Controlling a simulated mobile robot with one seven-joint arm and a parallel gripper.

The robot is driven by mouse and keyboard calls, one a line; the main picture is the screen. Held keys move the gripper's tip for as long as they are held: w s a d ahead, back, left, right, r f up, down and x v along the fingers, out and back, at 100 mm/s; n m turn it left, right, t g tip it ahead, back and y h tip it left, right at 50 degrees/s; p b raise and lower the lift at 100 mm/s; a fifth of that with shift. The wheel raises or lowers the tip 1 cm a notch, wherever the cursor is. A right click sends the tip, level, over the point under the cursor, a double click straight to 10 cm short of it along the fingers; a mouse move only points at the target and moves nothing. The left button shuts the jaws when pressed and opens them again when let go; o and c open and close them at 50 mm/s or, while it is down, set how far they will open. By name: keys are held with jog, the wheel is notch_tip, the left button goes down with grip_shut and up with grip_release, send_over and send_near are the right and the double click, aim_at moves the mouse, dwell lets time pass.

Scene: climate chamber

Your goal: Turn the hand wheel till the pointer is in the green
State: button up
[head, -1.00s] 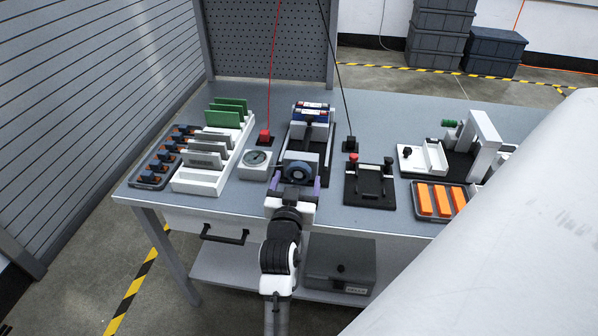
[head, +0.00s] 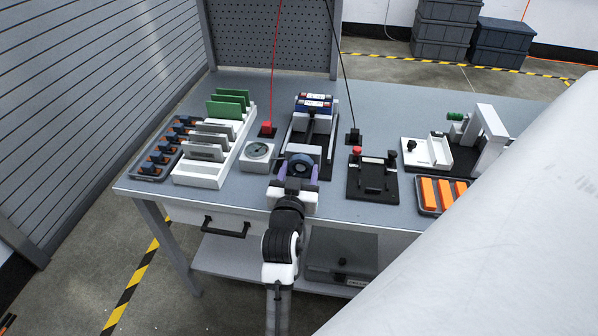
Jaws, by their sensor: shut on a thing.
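The dark blue hand wheel (head: 303,164) is at the front end of a white-railed press or vise-like fixture (head: 289,130) near the bench's front edge. My gripper (head: 297,172) reaches it from the front, with its purple fingers on either side of the wheel, shut on it. The fingers and wrist hide the lower part of the wheel. A round gauge with a dark face (head: 258,151) in a white housing stands just left of the wheel. Its pointer and green zone are too small to make out. A blue and white block (head: 314,102) sits at the fixture's far end.
A white rack with green and grey boards (head: 205,175) and a tray of dark blue-orange parts (head: 150,170) are left. Red (head: 267,129) and black (head: 354,136) cable connectors flank the fixture. A black fixture (head: 374,190) and a tray of orange bars (head: 431,210) are right.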

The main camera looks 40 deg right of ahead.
jog(key=n+p, duration=0.1)
jog(key=n, duration=0.3)
jog(key=shift+w, duration=0.1)
jog(key=o, duration=1)
jog(key=shift+a, duration=0.15)
